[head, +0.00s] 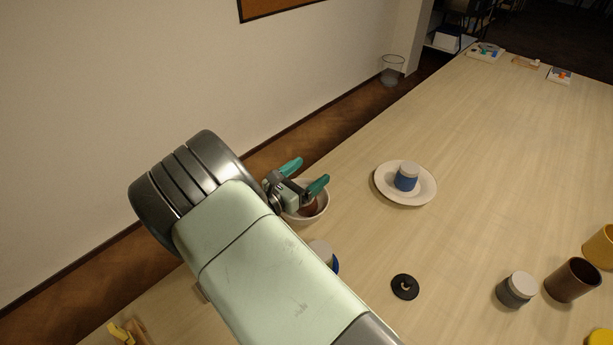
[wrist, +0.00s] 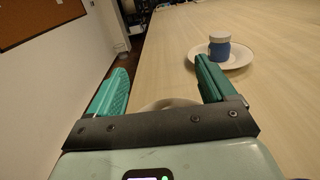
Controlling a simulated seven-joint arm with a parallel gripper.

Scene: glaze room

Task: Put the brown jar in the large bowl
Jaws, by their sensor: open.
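A white bowl (head: 324,209) stands on the table near its wall-side edge, partly hidden by my gripper. A brown thing (head: 311,208) lies inside it and looks like the brown jar, though only part of it shows. My gripper (head: 304,175) is open above the bowl, with nothing between its teal fingers.
A blue jar (head: 405,182) with a white lid stands on a white plate (head: 425,195). A white-lidded jar (head: 320,247) is partly behind my arm. A black ring-like object (head: 404,287), a grey jar (head: 515,291) and a dark brown cup (head: 571,281) stand to the right.

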